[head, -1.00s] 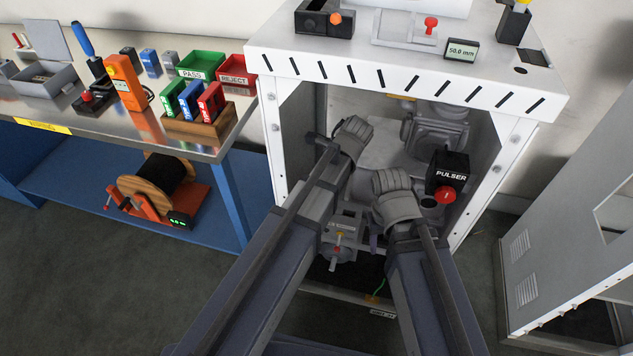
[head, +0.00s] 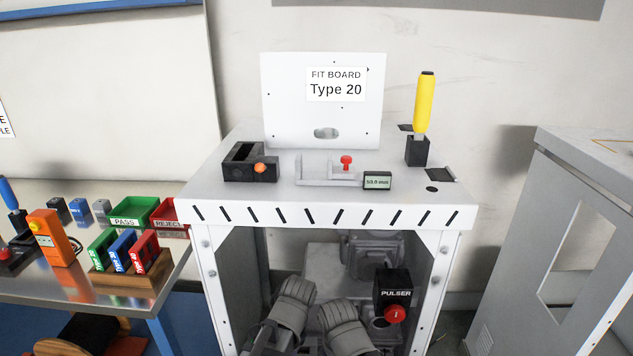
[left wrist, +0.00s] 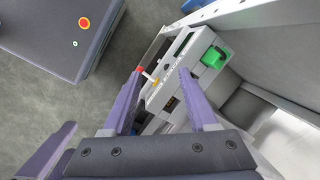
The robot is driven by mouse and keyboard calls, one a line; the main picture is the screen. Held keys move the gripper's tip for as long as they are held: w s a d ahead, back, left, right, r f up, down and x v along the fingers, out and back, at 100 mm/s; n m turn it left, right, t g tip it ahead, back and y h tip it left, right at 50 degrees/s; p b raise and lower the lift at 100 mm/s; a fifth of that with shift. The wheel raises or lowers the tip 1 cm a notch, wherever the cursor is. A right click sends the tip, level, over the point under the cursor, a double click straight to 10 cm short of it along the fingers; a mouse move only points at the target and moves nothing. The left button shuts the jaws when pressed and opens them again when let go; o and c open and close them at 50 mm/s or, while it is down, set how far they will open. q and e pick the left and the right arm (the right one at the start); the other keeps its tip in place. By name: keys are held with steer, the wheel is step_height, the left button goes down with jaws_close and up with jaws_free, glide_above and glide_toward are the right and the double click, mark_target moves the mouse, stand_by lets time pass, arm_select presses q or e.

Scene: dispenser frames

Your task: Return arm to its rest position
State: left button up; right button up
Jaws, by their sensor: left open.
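In the head view the grey wrist part of my left arm (head: 292,308) and that of my right arm (head: 346,327) are at the bottom, in front of the open cabinet. The jaws are hidden there. In the left wrist view my left gripper (left wrist: 161,74) has its two purple fingers apart. Between and beyond them is a grey unit (left wrist: 183,62) with a green block (left wrist: 214,57), a red-tipped lever and a small display. Nothing shows held. A purple piece at the lower left there may be part of my right gripper; its jaw state is unclear.
The white dispenser cabinet (head: 329,213) carries a fit board (head: 290,110), a yellow-handled tool (head: 425,105) and a small display (head: 377,181). A black PULSER box (head: 391,287) is inside. The left bench (head: 40,288) has bins and coloured blocks. A grey cabinet (head: 545,235) stands right.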

arm_select(q)
steer(key=s+d+n+h, duration=0.1)
steer(key=s+d+n, duration=0.2)
steer(key=s+n, duration=0.3)
step_height(320, 180, up, 13)
steer(key=p, duration=1.4)
steer(key=shift+r, duration=0.2)
steer(key=shift+s, duration=0.1)
steer(key=shift+c, duration=0.3)
